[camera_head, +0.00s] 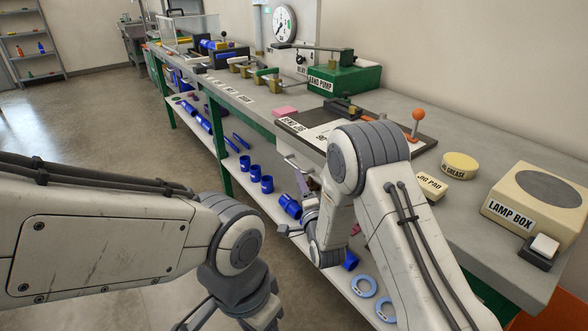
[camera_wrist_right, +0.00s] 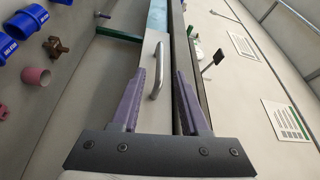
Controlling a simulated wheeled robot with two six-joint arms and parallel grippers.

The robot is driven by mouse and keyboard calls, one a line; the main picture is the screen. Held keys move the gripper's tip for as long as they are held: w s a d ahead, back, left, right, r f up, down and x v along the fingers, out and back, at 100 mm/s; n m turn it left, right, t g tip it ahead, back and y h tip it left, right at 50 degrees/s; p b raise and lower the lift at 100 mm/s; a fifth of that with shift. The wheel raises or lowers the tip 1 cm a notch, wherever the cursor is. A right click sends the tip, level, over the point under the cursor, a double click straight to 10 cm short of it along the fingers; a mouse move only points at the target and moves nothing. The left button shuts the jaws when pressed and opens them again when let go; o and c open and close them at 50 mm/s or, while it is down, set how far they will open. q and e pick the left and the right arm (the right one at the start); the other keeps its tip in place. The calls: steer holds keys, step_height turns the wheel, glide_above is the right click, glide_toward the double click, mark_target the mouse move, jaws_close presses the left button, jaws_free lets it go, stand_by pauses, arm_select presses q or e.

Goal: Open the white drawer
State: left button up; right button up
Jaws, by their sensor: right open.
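The white drawer (camera_head: 302,165) is under the bench top, largely hidden behind my right arm in the head view. In the right wrist view its pale front (camera_wrist_right: 150,50) carries a silver bar handle (camera_wrist_right: 157,72). The drawer looks shut. My right gripper (camera_wrist_right: 160,78) is open, its two purple fingers pointing at the drawer front. The handle appears between the fingertips in that view; I see no contact. The right gripper (camera_head: 311,186) is small and partly hidden by its wrist in the head view. My left gripper (camera_head: 250,308) is low at the bottom edge, its fingertips cut off.
The bench top (camera_head: 480,225) holds a lamp box (camera_head: 535,200), a yellow grease tin (camera_head: 460,165), a lever with an orange knob (camera_head: 418,118) and a green hand pump (camera_head: 345,80). The lower shelf (camera_head: 265,205) bears blue pipe fittings (camera_head: 290,206). Open floor lies left.

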mark_target(294, 166)
steer(key=x, duration=0.8)
steer(key=shift+s, duration=0.1)
jaws_close()
stand_by(1.2)
